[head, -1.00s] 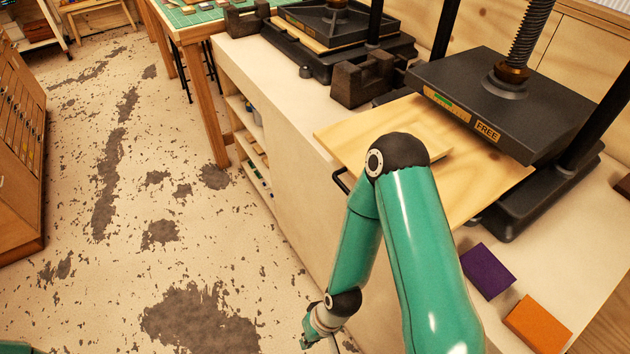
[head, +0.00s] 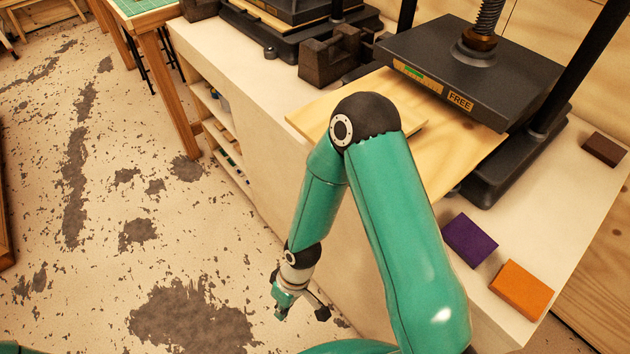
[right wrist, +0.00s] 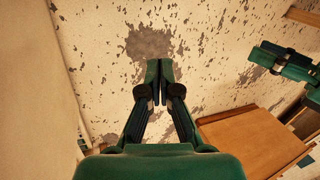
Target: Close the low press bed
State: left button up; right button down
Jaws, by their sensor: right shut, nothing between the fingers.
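The press bed, a pale wooden board (head: 465,150), is slid out toward me from under the black press plate (head: 450,58), which bears a FREE label (head: 460,101). A thinner board lies on the bed, partly behind my arm. The bed's front edge and handle are hidden behind my right arm. My right gripper (head: 300,308) hangs low in front of the counter, over the floor, apart from the bed. In the right wrist view its fingers (right wrist: 160,72) are shut together and empty. A green and dark part of my left arm (right wrist: 285,62) shows at the right there; its jaws are unclear.
A purple block (head: 470,240) and an orange block (head: 522,290) lie on the counter right of my arm. A dark brown block (head: 604,149) lies farther right. A dark cradle-like block (head: 333,62) and a second press (head: 290,25) stand left of the bed. The floor at left is open.

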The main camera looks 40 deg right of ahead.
jog(key=w+d+r+n+h, duration=0.25)
jog(key=r+n+h, duration=0.2)
jog(key=r, duration=0.75)
jog(key=w+d+r+n+t+h, duration=0.1)
jog(key=w+r+n+h, duration=0.4)
jog(key=r, duration=0.7)
jog(key=w+d+r+n+h, duration=0.1)
jog(key=d+r+n+h, duration=0.15)
jog(key=r+n, duration=0.7)
jog(key=d+f+m, duration=0.3)
jog(key=d+f, duration=0.2)
jog(key=d, duration=0.4)
jog(key=shift+w+d, duration=0.15)
jog(key=shift+d, duration=0.05)
